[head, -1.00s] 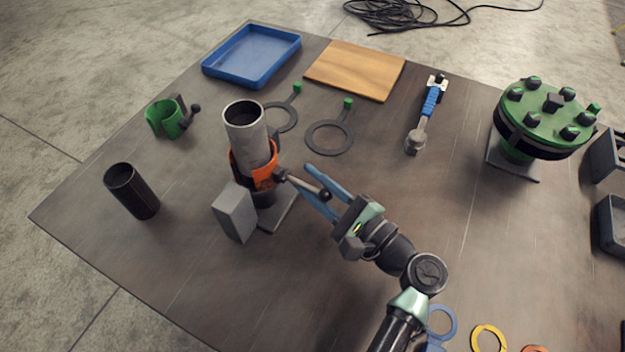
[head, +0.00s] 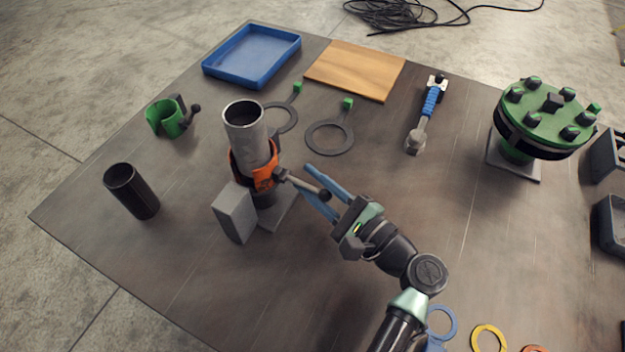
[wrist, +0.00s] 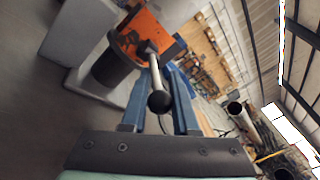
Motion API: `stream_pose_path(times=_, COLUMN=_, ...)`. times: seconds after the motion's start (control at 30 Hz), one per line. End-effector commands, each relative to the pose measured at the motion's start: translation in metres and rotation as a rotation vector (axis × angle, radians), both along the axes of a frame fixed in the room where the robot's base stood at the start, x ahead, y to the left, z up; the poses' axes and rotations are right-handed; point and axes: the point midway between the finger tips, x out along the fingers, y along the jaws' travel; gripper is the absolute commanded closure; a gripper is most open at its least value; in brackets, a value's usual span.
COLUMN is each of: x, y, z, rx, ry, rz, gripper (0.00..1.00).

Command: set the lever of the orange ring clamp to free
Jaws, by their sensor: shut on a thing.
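The orange ring clamp (head: 264,180) sits around the lower part of an upright grey pipe (head: 247,138) on a stand. Its lever (head: 303,186) sticks out to the right and ends in a dark ball knob. My gripper (head: 318,186) reaches in from the right, its blue fingers on either side of the lever near the knob. It is shut on the lever. In the wrist view, the orange clamp (wrist: 148,38) is at the top and the lever's black knob (wrist: 159,102) lies between the fingers (wrist: 159,85).
A grey block (head: 234,212) stands close in front of the pipe. A black cylinder (head: 132,190) and a green clamp (head: 167,117) are to the left. Two ring gauges (head: 330,137) lie behind, and a blue-handled tool (head: 428,110) lies to the right. The table's front middle is clear.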

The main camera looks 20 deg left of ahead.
Motion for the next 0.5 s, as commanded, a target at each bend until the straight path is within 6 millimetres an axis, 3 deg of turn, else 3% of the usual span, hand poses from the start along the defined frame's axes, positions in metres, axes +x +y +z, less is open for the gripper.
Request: stream_pose_path(times=0.5, x=0.0, y=-0.001, z=0.011, rx=-0.066, ry=0.0, rz=-0.001, gripper=1.0)
